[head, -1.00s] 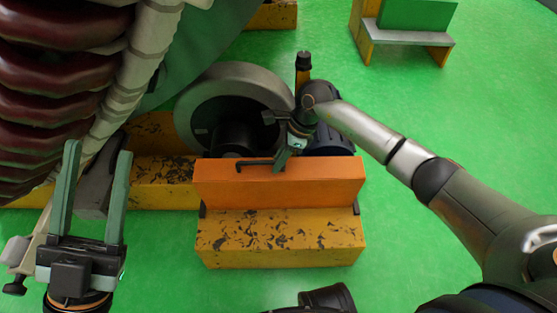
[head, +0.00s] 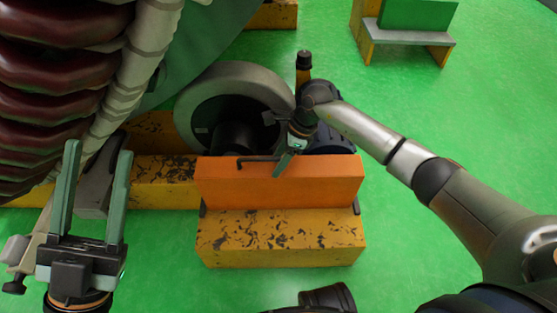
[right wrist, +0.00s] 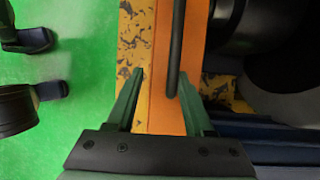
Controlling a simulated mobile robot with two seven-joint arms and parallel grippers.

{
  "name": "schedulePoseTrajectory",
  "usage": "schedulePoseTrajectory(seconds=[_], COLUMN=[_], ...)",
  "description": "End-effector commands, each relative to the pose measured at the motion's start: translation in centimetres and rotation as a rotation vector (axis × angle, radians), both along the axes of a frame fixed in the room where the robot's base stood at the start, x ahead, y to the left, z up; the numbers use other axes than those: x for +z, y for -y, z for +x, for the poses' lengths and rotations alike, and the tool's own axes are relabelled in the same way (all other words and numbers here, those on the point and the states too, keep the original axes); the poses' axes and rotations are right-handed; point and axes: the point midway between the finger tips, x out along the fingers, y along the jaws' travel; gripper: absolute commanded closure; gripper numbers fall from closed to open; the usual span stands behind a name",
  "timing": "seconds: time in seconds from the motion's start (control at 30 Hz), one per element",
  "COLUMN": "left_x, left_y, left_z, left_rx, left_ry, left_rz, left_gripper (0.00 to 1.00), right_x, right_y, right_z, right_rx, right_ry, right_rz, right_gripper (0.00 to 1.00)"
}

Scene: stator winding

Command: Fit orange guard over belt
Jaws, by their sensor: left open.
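The orange guard (head: 280,182) is a long box-like cover, standing at the front of the pulley, against the yellow block. A thin black handle (head: 258,159) runs along its top edge. My right gripper (head: 284,170) reaches down over that edge. In the right wrist view my right gripper's fingertips (right wrist: 162,78) stand apart, with the handle (right wrist: 175,45) between them, close to the right finger. My left gripper (head: 98,152) is open and empty at the left, away from the guard. The belt cannot be made out; the guard and my right arm hide part of the pulley area.
A grey pulley wheel (head: 200,95) and a dark blue motor (head: 332,138) stand behind the guard. A worn yellow block (head: 280,240) is in front. The big machine with dark red coils (head: 60,70) fills the upper left. Green floor is free at right.

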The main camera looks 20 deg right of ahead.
Motion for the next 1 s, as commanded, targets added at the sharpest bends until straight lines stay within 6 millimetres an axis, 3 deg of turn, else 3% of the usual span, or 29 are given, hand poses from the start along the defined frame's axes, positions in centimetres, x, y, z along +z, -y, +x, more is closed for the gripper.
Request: schedulePoseTrajectory(seconds=[0.1,0.23,0.7,1.0], left_x=[0.0,0.8,5.2,5.6], left_y=[0.0,-0.1,-0.8,-0.7], left_z=[0.0,0.0,-0.2,-0.3], left_rx=[-0.001,-0.004,-0.015,-0.022], left_ry=[-0.001,-0.001,0.015,0.016], left_rz=[-0.002,-0.009,-0.045,-0.043], left_gripper=[0.50,0.50,0.50,0.50], right_x=[-0.3,1.1,10.0,11.6], right_y=[0.1,0.6,4.2,4.9], right_z=[-0.2,-0.1,-0.4,-0.5], right_rx=[0.000,-0.001,-0.001,0.000], right_ry=[-0.007,-0.003,0.001,0.000], right_rz=[-0.004,-0.004,-0.002,0.000], right_gripper=[0.48,0.48,0.48,0.48])
